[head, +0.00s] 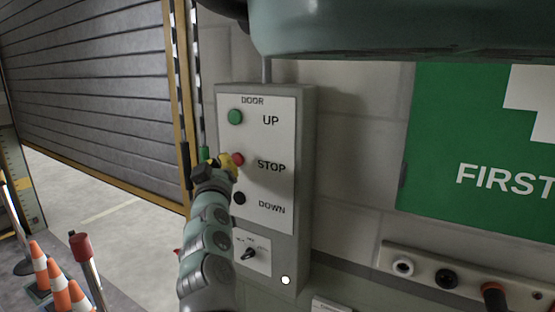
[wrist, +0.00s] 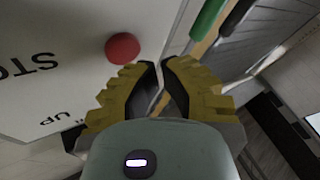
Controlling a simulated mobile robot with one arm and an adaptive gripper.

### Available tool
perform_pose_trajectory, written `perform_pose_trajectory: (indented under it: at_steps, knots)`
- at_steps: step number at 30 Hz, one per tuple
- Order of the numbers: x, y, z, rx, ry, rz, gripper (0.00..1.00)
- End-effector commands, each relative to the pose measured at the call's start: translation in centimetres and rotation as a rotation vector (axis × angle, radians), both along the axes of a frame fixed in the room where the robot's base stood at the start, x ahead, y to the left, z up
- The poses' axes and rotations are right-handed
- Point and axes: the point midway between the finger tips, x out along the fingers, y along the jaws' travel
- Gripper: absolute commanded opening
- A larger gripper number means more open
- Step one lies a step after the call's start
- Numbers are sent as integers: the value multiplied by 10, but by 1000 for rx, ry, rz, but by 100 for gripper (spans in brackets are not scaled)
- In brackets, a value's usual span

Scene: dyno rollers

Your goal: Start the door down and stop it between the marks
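The grey door control box (head: 306,190) on the wall has a green UP button (head: 235,117), a red STOP button (head: 238,159) and a black DOWN button (head: 239,198). My gripper (head: 227,163) is beside the STOP button, nearly level with it. In the wrist view its yellow-padded fingers (wrist: 161,68) are drawn together with a narrow gap and nothing between them. The red button (wrist: 122,48) shows just left of the tips; contact cannot be told. The slatted door (head: 95,90) is partly raised, with floor visible beneath. A post with yellow marks (head: 22,185) stands at its left side.
A selector switch (head: 248,254) is low on the box. A green FIRST sign (head: 470,150) and a socket strip (head: 450,277) are to the right. Orange cones (head: 60,285) and a red-topped post (head: 80,245) stand lower left. Chains (head: 196,80) hang left of the box.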

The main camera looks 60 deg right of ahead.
Motion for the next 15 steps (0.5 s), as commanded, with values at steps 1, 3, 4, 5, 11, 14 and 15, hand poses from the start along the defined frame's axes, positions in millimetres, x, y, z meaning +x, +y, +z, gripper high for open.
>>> perform_pose_trajectory:
  at_steps: [1, 3, 4, 5, 11, 14, 15]
  knots:
    - [0, 0, 0, 0, 0, 0, 0]
    - [0, -1, 0, 0, 0, 0, 0]
    - [0, -1, 0, 0, 0, 0, 0]
    - [0, -2, 0, 1, 0, 0, 0]
    - [1, -8, 1, -1, 0, -1, 0]
    - [1, -9, 0, -1, 1, 0, 0]
    - [1, -8, 0, -1, 0, 0, 0]
